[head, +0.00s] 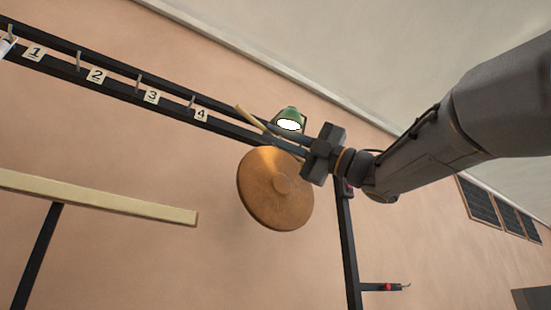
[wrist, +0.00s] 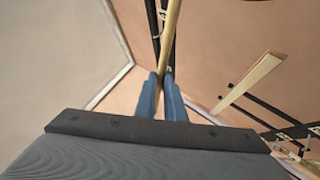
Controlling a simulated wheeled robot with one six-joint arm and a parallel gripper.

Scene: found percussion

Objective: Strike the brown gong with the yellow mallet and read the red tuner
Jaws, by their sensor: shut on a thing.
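The brown gong (head: 275,190) is a round bronze disc with a raised centre, hanging below the black rail in the head view. My gripper (head: 276,136) is just above it in the picture, shut on a thin yellow stick, the yellow mallet (head: 248,116), which points up and left. In the wrist view, the blue fingers of my gripper (wrist: 166,92) close on the yellow mallet's shaft (wrist: 172,35), which runs out of the top of the picture. Its head cannot be made out. No tuner can be clearly identified; a small red spot (head: 388,287) shows on a lower black bracket.
A black double rail (head: 110,87) carries hooks and number tags 1 to 4 at upper left. A green-shaded lamp (head: 289,114) is behind my gripper. A pale wooden beam (head: 100,198) on a black post is at left. A black upright (head: 348,250) stands right of the gong.

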